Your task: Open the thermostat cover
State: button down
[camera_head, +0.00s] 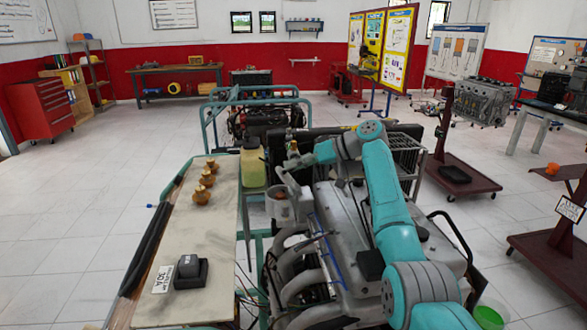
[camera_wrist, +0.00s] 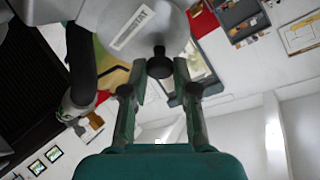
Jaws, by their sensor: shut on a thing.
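The thermostat cover (camera_wrist: 140,28) is a rounded grey piece with a white label reading THERMOSTAT at the top of the wrist view. A black knob (camera_wrist: 159,64) sticks out from it. My gripper (camera_wrist: 160,75) is shut on this knob, one finger on each side. In the head view, my gripper (camera_head: 292,163) is above the grey cylindrical thermostat housing (camera_head: 279,209) at the engine's far left corner. A small reddish patch shows at the housing top. The fingers and knob are too small there to tell how far the cover is tilted.
A yellowish reservoir (camera_head: 253,163) stands left of the housing. The bench board (camera_head: 215,240) at left carries several brown knobs and a black box (camera_head: 190,272). The engine's pipes (camera_head: 292,275) lie below my arm. Another engine stand (camera_head: 262,113) is behind.

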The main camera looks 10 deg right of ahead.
jog(key=shift+d+f+y, duration=0.15)
jog(key=shift+d+y, duration=0.35)
jog(key=shift+d, duration=0.4)
jog(key=shift+s+d, duration=0.1)
jog(key=shift+d, duration=1.05)
jog(key=shift+d+f, duration=0.4)
jog(key=shift+d, duration=0.2)
jog(key=shift+d+f, duration=0.4)
jog(key=shift+d, duration=0.2)
jog(key=shift+d+f, duration=0.5)
jog(key=shift+f, duration=0.1)
jog(key=shift+d, duration=0.1)
jog(key=c, duration=0.9)
grip_release()
jog(key=shift+f, duration=0.2)
jog(key=shift+r, duration=0.25)
